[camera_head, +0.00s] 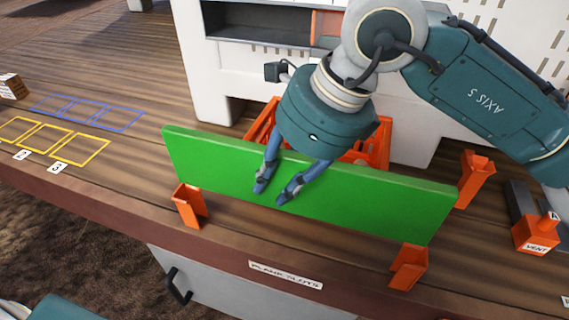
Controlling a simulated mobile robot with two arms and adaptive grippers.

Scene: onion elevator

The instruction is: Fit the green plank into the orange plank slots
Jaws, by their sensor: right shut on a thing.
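The long green plank (350,198) stands on edge across the front of the wooden table. My right gripper (272,194) reaches down over its top edge and is shut on it, left of its middle. Orange plank slots stand near the plank: one at the front left (189,205), one at the front right (409,267) and one behind the right end (475,178). The plank's left end passes behind the front left slot and its right end lies between the two right slots. Its bottom edge looks raised, but I cannot tell by how much. My left gripper is out of view.
An orange frame (376,146) stands behind the plank, partly hidden by my right arm. An orange vent block (536,236) is at the right. A "PLANK SLOTS" label (285,275) marks the front edge. The table at left, with yellow (80,149) and blue (120,118) outlines, is mostly clear.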

